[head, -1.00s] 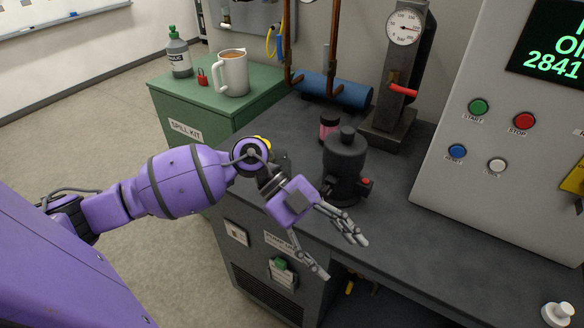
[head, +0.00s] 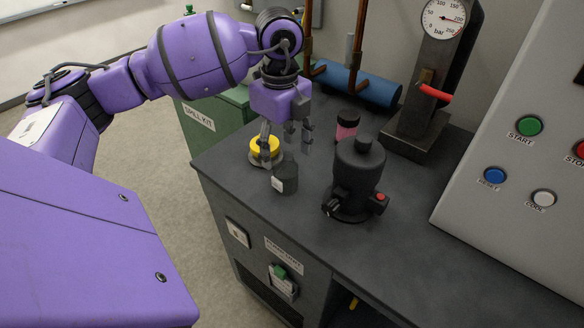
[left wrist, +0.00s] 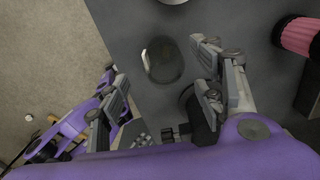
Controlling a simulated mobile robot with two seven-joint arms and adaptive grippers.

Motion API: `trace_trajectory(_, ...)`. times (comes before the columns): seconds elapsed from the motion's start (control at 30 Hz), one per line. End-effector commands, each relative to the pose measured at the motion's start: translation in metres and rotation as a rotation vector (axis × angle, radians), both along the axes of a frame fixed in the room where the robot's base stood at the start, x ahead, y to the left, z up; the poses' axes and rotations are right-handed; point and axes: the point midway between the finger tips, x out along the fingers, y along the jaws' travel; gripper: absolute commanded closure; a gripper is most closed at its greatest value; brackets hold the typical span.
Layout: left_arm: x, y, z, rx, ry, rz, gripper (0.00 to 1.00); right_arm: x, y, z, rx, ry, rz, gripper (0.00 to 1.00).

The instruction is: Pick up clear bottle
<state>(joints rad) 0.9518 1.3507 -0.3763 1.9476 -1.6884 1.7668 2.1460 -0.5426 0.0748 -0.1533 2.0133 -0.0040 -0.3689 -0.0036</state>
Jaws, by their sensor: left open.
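The clear bottle (head: 286,181) is small, looks dark and see-through against the grey worktop, and has a pale label. It stands upright near the worktop's left edge. In the left wrist view the bottle (left wrist: 163,62) shows as a see-through oval between the two sides of my fingers. My left gripper (head: 287,148) is open and points down just above and behind the bottle in the head view. I cannot tell whether a finger touches it. My right gripper is in neither view.
A yellow-topped item (head: 264,146) sits close beside the left fingers. A black pump-like device (head: 357,175) stands right of the bottle, with a pink jar (head: 346,131) behind it. A gauge stand (head: 430,85) and a control panel (head: 510,150) lie farther right. Worktop in front is clear.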

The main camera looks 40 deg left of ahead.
Motion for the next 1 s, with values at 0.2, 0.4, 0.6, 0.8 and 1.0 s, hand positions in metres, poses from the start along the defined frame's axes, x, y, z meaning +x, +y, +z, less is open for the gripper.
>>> trace_trajectory(0.2,0.001,-0.002,-0.026,-0.002,0.003,-0.002,0.39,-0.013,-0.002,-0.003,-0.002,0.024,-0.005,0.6)
trace_trajectory(0.4,0.004,-0.005,-0.056,-0.004,0.003,-0.001,0.39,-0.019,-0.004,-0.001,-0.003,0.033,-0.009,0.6)
trace_trajectory(0.6,0.004,-0.004,-0.069,-0.002,0.0,-0.001,0.39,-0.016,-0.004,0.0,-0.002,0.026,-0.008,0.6)
trace_trajectory(0.8,0.004,-0.004,-0.069,-0.001,0.0,-0.001,0.43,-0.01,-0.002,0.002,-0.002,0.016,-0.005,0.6)
trace_trajectory(1.0,0.004,-0.004,-0.069,-0.001,0.0,-0.002,0.7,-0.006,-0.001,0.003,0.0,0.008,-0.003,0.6)
